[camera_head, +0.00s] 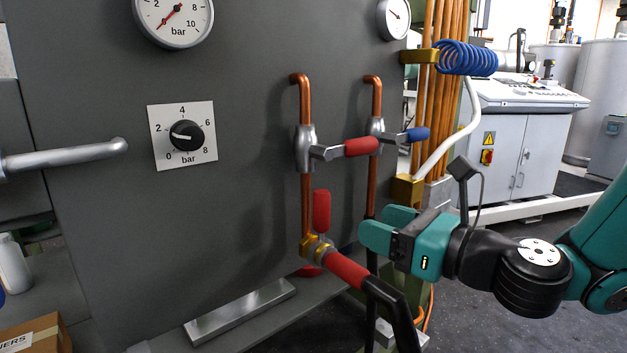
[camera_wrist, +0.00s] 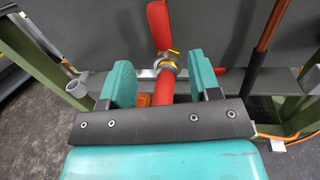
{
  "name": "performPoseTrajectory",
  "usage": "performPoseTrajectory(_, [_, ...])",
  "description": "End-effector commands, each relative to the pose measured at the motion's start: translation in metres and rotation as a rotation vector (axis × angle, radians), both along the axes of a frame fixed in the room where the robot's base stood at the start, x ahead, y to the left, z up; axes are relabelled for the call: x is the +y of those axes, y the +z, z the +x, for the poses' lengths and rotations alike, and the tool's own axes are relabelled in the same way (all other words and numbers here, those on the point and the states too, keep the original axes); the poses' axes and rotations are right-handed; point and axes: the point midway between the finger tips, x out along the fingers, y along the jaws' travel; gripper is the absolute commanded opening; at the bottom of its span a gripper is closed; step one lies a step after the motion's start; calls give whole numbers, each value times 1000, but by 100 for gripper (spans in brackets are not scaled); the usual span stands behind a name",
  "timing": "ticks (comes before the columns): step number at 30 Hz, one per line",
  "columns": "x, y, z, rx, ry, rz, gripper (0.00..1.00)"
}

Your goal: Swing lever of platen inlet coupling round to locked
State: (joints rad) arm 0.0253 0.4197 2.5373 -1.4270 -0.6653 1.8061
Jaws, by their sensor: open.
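The inlet coupling (camera_head: 315,247), brass and grey, sits at the lower end of the left copper pipe. Its red-gripped lever (camera_head: 321,210) stands nearly upright above it. A red sleeve (camera_head: 347,271) runs from the coupling down to a black hose. My gripper (camera_head: 385,226) is open and empty, to the right of the lever and apart from it. In the wrist view the lever (camera_wrist: 158,27) rises beyond the open fingers (camera_wrist: 162,80), leaning slightly left, and the coupling (camera_wrist: 168,60) shows between the fingertips. The sleeve passes below the gap between the fingers.
Above are two valves with a red handle (camera_head: 361,146) and a blue handle (camera_head: 417,134). The right copper pipe (camera_head: 377,100) runs behind my gripper. A black hose (camera_head: 392,305) hangs below it. The grey panel (camera_head: 240,220) left of the lever is bare.

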Motion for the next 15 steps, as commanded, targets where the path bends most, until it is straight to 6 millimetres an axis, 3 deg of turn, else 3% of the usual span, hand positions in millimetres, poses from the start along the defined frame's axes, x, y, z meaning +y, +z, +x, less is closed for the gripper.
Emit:
performPoseTrajectory(1, [7, 6, 4, 7, 6, 1, 57])
performPoseTrajectory(15, [81, 2, 65, -2, 6, -3, 57])
